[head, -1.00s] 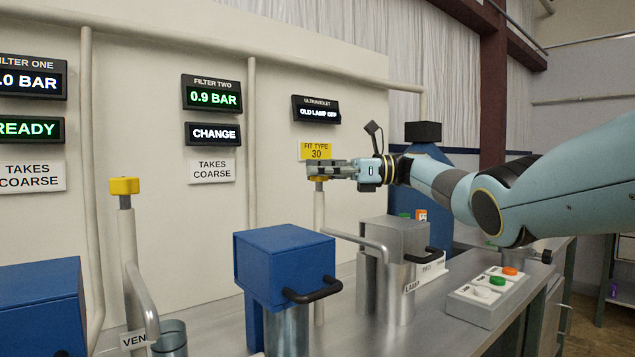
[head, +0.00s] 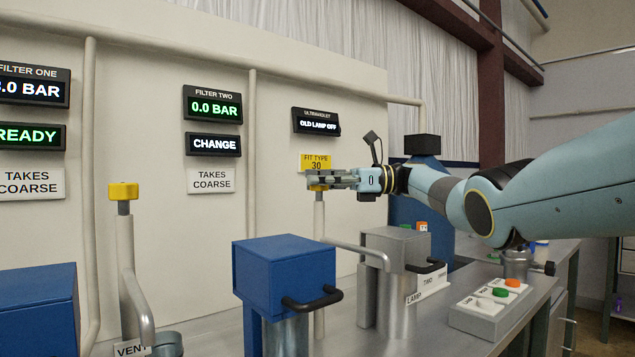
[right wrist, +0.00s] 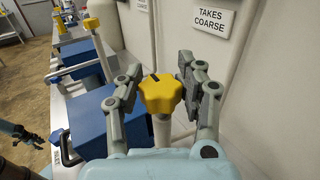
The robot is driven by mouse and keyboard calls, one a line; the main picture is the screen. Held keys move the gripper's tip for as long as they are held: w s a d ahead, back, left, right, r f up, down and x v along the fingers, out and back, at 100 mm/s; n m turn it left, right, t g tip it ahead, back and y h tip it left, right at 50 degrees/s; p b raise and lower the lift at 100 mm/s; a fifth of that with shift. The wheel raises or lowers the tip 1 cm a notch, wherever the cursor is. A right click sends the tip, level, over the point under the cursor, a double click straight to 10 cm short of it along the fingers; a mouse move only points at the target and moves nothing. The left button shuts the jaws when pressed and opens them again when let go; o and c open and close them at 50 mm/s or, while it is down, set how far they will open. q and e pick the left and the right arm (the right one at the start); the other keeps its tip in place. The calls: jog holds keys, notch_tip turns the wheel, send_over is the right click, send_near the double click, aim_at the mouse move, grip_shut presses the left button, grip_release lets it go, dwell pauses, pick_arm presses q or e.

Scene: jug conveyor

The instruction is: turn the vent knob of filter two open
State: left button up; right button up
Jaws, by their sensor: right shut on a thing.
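The yellow vent knob (head: 317,187) of filter two tops a thin upright pipe (head: 319,215), right of the blue filter housing (head: 284,267). My right gripper (head: 320,181) is shut on this knob from the right. In the right wrist view the lobed knob (right wrist: 160,95) sits between both fingers, with a dark slot mark on its top. The filter two display (head: 213,107) reads 0.0 BAR, and the one below it (head: 213,145) reads CHANGE. A small dark and light-blue part at the left of the right wrist view may be my left gripper (right wrist: 30,134); its jaws are unclear.
Another yellow knob (head: 123,191) stands on a pipe at the left. A grey lamp housing (head: 396,246) and a button box (head: 500,302) stand to the right on the bench. The wall panel rises close behind the gripper.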

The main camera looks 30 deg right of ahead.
jog(key=shift+r, duration=0.15)
dwell(0.3)
jog(key=o, duration=1.3)
jog(key=shift+d, duration=0.2)
jog(key=shift+c, duration=0.2)
jog(key=shift+a, duration=0.1)
notch_tip(320, 180, up, 10)
jog(key=shift+f, duration=0.1)
